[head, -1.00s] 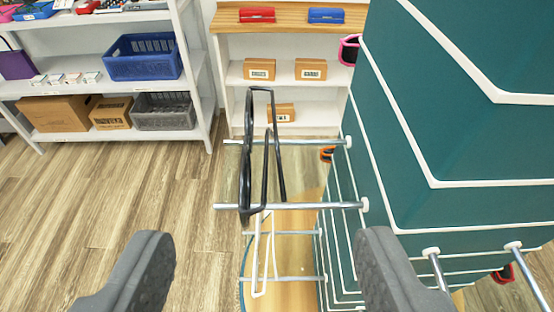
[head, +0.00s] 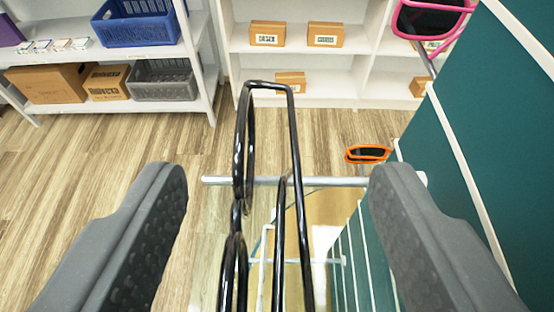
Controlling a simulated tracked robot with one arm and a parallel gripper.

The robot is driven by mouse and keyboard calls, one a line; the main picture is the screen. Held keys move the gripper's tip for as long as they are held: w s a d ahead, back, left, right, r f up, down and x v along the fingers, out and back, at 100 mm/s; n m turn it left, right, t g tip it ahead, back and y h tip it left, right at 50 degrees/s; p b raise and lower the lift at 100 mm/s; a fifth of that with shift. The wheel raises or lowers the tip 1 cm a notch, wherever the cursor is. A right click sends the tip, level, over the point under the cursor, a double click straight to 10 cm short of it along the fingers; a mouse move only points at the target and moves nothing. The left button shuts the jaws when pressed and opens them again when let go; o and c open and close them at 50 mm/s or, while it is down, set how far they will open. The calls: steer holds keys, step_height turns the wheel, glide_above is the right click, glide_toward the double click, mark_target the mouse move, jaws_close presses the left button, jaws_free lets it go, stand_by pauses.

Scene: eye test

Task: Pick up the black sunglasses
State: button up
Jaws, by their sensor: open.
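The black sunglasses (head: 293,150) hang on a metal peg (head: 215,181) of the teal display stand, with their dark frame and temples running down out of the bottom of the view. My gripper (head: 272,190) is open, with one grey finger to the left of the sunglasses and one to the right. There is clear space between each finger and the sunglasses. The right fingertip covers part of the peg near the stand. The lower part of the sunglasses is cut off by the picture edge.
The teal stand (head: 505,130) fills the right side, close to my right finger. Orange sunglasses (head: 368,154) and pink sunglasses (head: 428,20) hang on it. White glasses (head: 308,250) show below. Shelves with a blue crate (head: 137,22) stand behind; the floor at left is free.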

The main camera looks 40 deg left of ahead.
steer(key=shift+w+a+f, duration=0.2)
steer(key=shift+w+a, duration=0.15)
steer(key=shift+w, duration=0.1)
steer(key=c, duration=1)
steer(key=shift+c, duration=0.2)
